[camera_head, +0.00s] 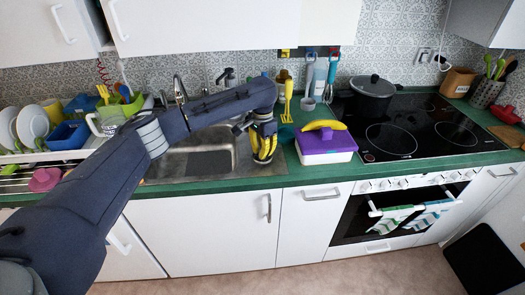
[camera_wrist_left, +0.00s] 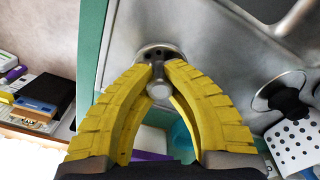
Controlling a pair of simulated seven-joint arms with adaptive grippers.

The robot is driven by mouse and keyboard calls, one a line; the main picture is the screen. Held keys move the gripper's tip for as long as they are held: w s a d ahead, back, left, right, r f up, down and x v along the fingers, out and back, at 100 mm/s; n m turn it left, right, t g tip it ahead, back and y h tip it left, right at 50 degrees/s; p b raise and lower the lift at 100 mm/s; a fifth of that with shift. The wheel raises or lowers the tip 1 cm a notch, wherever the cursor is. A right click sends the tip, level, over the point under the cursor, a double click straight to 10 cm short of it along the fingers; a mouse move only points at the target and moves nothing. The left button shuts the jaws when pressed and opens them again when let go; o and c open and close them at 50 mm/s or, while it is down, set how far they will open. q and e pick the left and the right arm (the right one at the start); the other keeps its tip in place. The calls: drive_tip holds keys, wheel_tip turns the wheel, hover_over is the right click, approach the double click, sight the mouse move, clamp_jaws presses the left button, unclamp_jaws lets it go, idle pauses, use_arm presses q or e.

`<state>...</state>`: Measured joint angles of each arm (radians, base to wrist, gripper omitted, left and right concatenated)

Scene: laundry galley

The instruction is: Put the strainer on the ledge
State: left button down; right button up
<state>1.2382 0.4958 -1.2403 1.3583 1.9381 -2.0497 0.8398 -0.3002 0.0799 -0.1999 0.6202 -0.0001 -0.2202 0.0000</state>
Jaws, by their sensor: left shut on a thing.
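My left gripper (camera_head: 264,149) has yellow fingers and hangs over the right end of the sink area, near the green counter's front edge. In the left wrist view the gripper (camera_wrist_left: 160,76) is shut on the knob of the strainer (camera_wrist_left: 157,51), a small round metal piece with dark holes. No part of the place stands out clearly as the ledge. My right gripper is not in view.
The metal sink (camera_head: 205,160) lies left of the gripper. A purple-lidded white box (camera_head: 325,146) with a yellow item on top stands close on its right. A yellow-handled utensil and bottles stand behind. The black hob (camera_head: 420,125) is farther right, with a pot (camera_head: 372,96).

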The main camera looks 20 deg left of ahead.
use_arm(q)
drive_tip(key=shift+c, duration=2)
unclamp_jaws()
drive_tip(key=shift+r, duration=1.05)
drive_tip(key=shift+r, duration=3.35)
